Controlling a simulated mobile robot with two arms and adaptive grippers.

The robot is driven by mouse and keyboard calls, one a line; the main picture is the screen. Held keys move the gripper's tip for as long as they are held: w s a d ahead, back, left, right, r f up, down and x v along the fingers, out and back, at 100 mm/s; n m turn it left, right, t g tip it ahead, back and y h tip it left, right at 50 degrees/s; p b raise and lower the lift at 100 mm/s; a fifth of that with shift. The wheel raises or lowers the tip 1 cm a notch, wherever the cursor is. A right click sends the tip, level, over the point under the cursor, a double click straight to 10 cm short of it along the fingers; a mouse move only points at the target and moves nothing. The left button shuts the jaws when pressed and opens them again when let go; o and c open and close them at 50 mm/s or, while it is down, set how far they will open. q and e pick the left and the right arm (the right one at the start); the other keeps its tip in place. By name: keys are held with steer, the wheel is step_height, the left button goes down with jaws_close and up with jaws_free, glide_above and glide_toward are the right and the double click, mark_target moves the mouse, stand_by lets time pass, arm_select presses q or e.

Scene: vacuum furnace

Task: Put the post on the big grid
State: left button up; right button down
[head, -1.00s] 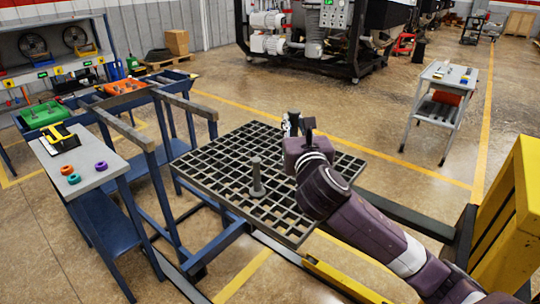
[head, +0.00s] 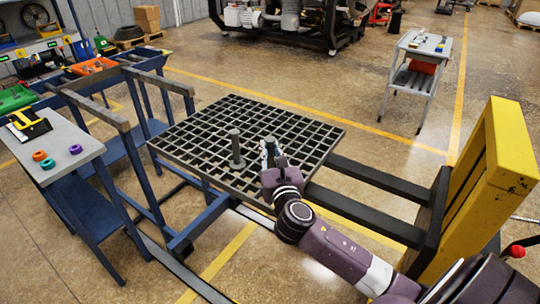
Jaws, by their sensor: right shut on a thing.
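The big grid (head: 205,115) is a dark, flat lattice with square openings, in the middle of the head view. One grey post (head: 236,146) with a wider foot stands upright on it, left of my right gripper. My right gripper (head: 268,153) is over the right front part of the grid and shut on another grey post (head: 270,142). That post looks upright; its lower end is hidden by the gripper, so I cannot tell whether it touches the grid. My left gripper is not in view.
A side table (head: 60,150) with coloured rings and a black-and-yellow item stands at left, next to blue frame rails (head: 130,85). A yellow fork truck (head: 485,185) stands at right, its dark forks (head: 375,180) pointing toward the grid. A grey cart (head: 425,48) stands behind.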

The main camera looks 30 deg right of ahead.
step_height(320, 180, down, 2)
steer(key=shift+f, duration=0.1)
steer(key=c, duration=1.8)
jaws_free()
steer(key=shift+f, duration=0.15)
steer(key=shift+c, duration=0.2)
steer(key=shift+s, duration=0.1)
steer(key=b+v, duration=0.2)
steer(key=v, duration=0.9)
steer(key=shift+s+a, duration=0.2)
steer(key=shift+s, duration=0.15)
